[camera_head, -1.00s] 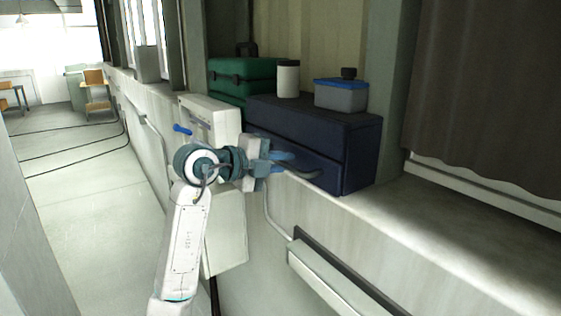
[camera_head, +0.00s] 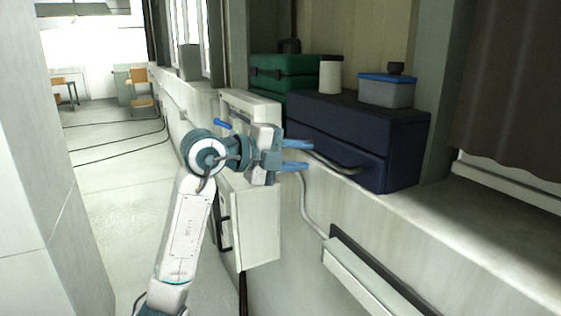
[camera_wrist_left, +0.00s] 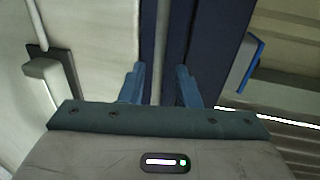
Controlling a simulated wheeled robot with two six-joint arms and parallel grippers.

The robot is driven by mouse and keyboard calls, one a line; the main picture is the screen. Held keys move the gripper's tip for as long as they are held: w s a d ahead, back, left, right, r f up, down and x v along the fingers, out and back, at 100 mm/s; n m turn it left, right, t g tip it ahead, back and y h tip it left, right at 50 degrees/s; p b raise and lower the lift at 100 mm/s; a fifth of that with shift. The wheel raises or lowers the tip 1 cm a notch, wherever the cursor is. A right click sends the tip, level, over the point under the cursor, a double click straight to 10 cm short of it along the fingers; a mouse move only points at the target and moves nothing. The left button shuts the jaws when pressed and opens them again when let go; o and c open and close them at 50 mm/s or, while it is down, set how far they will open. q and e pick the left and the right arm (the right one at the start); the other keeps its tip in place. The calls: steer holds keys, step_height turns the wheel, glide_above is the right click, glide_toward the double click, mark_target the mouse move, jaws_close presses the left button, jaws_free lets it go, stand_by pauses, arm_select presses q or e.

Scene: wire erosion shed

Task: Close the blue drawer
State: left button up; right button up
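The blue drawer (camera_head: 374,173) is the lower front of a dark navy chest (camera_head: 330,108) on the ledge. A grey bar handle (camera_head: 340,165) runs along its front. From this angle I cannot tell how far it stands out. My left gripper (camera_head: 298,156) is in front of the drawer's left end, its two blue fingers apart. In the left wrist view the open fingers (camera_wrist_left: 161,88) have the grey handle bar (camera_wrist_left: 162,45) between them, with the navy drawer behind. The fingers do not appear to press on the bar. My right gripper is not in view.
A white canister (camera_head: 330,75) and a blue-lidded grey box (camera_head: 386,91) stand on the chest. A green case (camera_head: 284,74) is behind it. A white wall box (camera_head: 258,225) is close below my left arm. The ledge (camera_head: 470,225) is clear to the right.

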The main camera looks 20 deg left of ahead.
arm_select(q)
steer(key=b+v, duration=0.1)
steer(key=v, duration=0.3)
steer(key=shift+s+a, duration=0.2)
steer(key=shift+s, duration=0.1)
